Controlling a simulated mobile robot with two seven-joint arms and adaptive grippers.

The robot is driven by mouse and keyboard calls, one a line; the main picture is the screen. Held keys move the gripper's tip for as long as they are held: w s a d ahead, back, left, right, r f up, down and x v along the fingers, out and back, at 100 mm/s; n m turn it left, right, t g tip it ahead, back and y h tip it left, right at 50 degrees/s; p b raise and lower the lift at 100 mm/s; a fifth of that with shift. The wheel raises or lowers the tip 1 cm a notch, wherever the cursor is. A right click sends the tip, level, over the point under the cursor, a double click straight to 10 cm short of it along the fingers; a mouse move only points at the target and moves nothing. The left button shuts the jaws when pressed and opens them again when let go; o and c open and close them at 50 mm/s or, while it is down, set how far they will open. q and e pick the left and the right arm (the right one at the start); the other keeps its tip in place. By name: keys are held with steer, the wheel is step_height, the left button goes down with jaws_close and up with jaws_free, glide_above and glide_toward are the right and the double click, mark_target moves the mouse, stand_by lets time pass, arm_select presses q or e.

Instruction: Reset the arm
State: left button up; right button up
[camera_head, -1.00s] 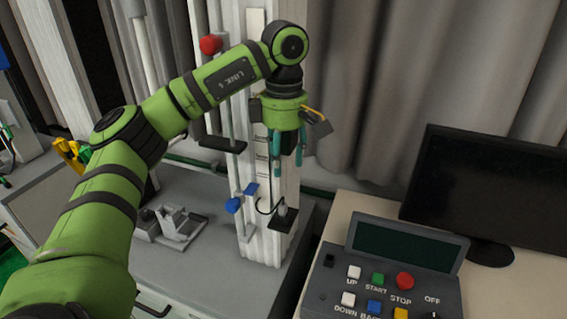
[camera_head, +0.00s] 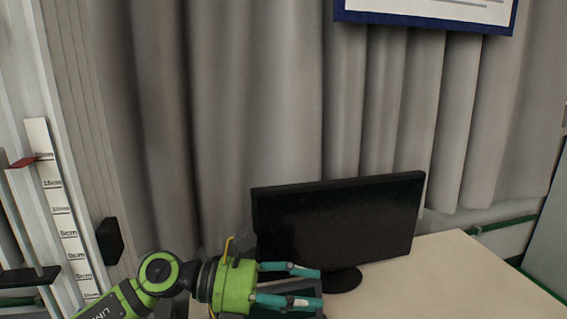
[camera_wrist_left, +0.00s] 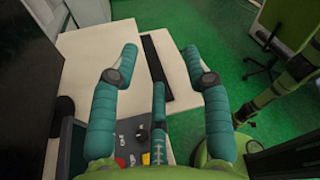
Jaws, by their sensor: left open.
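My left arm (camera_head: 160,275) comes in low in the head view, green with dark joints. Its gripper (camera_head: 319,288) points to the right in front of the monitor, with teal fingers apart and nothing between them. The left wrist view shows the same gripper (camera_wrist_left: 159,52), its three teal fingers spread and empty above the desk. The control panel (camera_wrist_left: 75,150), with its buttons, lies beneath the fingers and is partly hidden by them. My right gripper is not seen.
A black monitor (camera_head: 340,225) stands on the pale desk (camera_head: 450,275), close behind the gripper. The drop tower's scale (camera_head: 66,215) is at the left. Grey curtains (camera_head: 230,120) hang behind. The wrist view shows open green floor (camera_wrist_left: 205,35) and a chair (camera_wrist_left: 262,38).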

arm_select(q)
step_height(320, 180, up, 5)
steer(key=w+n+t+h, duration=0.1)
steer(key=n+t+h, duration=0.45)
steer(key=n, duration=0.25)
steer(key=w+a+f+n+t+y, duration=0.1)
steer(key=w+a+n+t+y, duration=0.35)
steer(key=n+t, duration=0.8)
steer(key=s+a+f+n+g+y, duration=0.1)
steer(key=a+f+n+y, duration=0.65)
steer(key=f+n, duration=0.25)
steer(key=s+a+f+n+g+y, duration=0.1)
steer(key=a+f+n+y, duration=0.5)
steer(key=f+n+y, duration=0.35)
steer(key=s+a+f+n+g, duration=0.2)
steer(key=s+f+n+g, duration=0.3)
steer(key=s+f, duration=0.55)
steer(key=s+a+f+n+g, duration=0.2)
steer(key=s+f+g, duration=0.55)
steer(key=s, duration=0.65)
step_height(320, 180, down, 23)
steer(key=s+g, duration=0.1)
steer(key=s, duration=0.1)
steer(key=s+a+f+g, duration=0.1)
steer(key=s+a+f, duration=0.2)
steer(key=s+f, duration=1)
steer(key=shift+s, duration=1.1)
steer(key=shift+a+f+g, duration=0.1)
steer(key=shift+g, duration=0.15)
